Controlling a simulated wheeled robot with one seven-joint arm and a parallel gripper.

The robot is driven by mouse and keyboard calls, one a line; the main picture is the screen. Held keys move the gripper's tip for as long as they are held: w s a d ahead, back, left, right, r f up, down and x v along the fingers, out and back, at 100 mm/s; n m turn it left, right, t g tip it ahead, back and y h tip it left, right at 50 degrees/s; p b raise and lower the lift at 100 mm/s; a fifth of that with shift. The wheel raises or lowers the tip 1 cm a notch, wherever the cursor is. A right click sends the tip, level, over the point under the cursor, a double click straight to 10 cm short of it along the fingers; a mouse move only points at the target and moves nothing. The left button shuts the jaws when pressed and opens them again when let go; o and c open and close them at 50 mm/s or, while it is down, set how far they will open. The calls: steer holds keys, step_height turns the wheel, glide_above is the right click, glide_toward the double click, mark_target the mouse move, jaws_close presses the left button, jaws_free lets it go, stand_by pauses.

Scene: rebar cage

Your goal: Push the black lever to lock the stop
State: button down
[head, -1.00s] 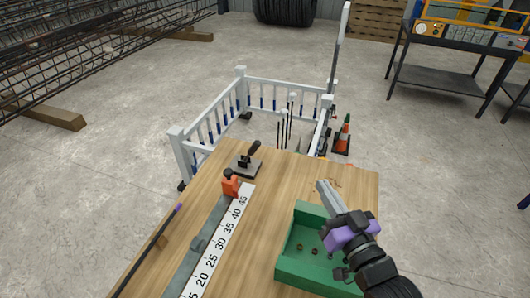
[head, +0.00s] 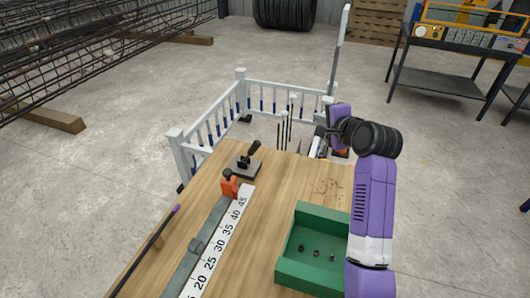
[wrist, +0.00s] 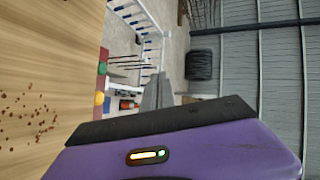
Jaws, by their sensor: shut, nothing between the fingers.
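An orange stop (head: 229,186) sits on the grey rail at the far end of the white number scale, near the 45 mark. A black knob-like lever (head: 228,173) stands on top of it; its exact angle is too small to tell. My gripper is shut and empty; its grey fingers (wrist: 158,90) show in the wrist view, above the purple gripper body. In the head view it is out beyond the bench's far right corner, well right of the stop and not touching it. The stop and lever are not in the wrist view.
A black-handled device on a metal plate (head: 245,167) stands just behind the stop. A green box (head: 282,262) with small parts lies on the right of the wooden bench (head: 262,215). A dark rod (head: 148,248) lies at left. White railings (head: 208,132) stand behind.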

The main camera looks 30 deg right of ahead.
mark_target(251, 153)
steer(key=s+a+f+m+g+y, duration=0.3)
steer(key=a+m+g+y, duration=0.3)
steer(key=a+m+y, duration=0.2)
steer(key=shift+a+f+m+y, duration=0.3)
steer(key=shift+a+f+m, duration=0.3)
steer(key=shift+a+m, duration=0.4)
steer(key=shift+d+f+b, duration=0.1)
steer(key=shift+b, duration=0.2)
steer(key=b+x, duration=0.3)
steer(key=x, duration=0.6)
steer(key=shift+w+f, duration=0.1)
steer(key=shift+f, duration=0.1)
steer(key=shift+w+a+r, duration=0.25)
steer(key=shift+w+a, duration=0.1)
steer(key=shift+w, duration=0.25)
steer(key=shift+w+a+r, duration=0.3)
steer(key=shift+w, duration=0.25)
steer(key=shift+w+a+r, duration=0.25)
steer(key=shift+w+a, duration=0.1)
steer(key=shift+w, duration=0.25)
